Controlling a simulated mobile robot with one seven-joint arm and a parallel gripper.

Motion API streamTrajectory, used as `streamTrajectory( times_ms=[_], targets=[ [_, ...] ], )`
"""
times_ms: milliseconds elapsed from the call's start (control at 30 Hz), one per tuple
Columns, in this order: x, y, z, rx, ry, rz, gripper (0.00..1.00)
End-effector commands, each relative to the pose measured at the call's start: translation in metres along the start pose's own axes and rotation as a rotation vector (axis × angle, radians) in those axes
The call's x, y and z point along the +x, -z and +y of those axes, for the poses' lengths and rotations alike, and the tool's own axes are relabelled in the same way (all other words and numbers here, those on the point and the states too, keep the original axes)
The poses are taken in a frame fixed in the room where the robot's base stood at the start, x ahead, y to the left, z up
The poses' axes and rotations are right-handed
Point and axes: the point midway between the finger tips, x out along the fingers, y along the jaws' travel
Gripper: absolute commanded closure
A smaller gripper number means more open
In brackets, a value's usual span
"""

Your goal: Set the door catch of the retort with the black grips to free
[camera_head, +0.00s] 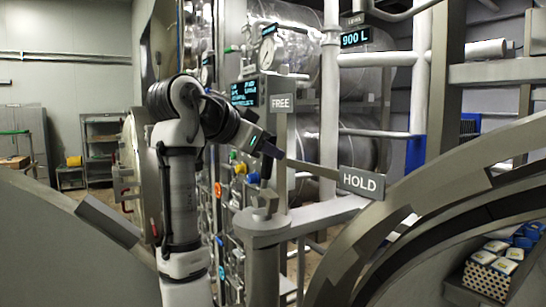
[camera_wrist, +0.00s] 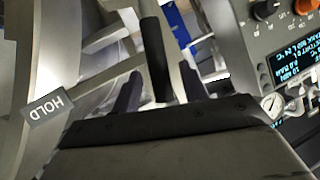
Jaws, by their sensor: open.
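A black grip (camera_wrist: 154,58) stands between my open fingers in the wrist view, with no clear contact. My gripper (camera_head: 270,152) is just above the catch post in the head view; its fingertips also show in the wrist view (camera_wrist: 160,90). The HOLD sign (camera_head: 361,182) is to the right of the post, and also at left in the wrist view (camera_wrist: 48,107). The catch's exact setting cannot be told.
A control panel (camera_wrist: 285,60) with knobs and a lit display is close to my gripper on the right in the wrist view. A large curved metal rim (camera_head: 420,190) fills the right foreground in the head view, with a crate of packs (camera_head: 489,282) beyond it. Pipes stand behind.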

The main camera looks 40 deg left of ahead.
Motion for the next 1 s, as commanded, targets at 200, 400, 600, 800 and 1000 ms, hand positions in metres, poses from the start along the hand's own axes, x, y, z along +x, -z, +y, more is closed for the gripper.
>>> streamTrajectory(
  times_ms=[200,400,600,800,1000],
  targets=[
    [-0.052,-0.002,0.000,0.000,0.004,0.001,0.57],
    [-0.086,-0.002,-0.001,-0.001,0.004,-0.001,0.57],
    [-0.099,-0.001,0.000,-0.002,0.000,-0.001,0.57],
    [-0.100,0.000,0.000,-0.002,0.000,-0.001,0.57],
    [-0.100,-0.009,-0.001,0.049,0.028,0.014,0.76]
  ],
)
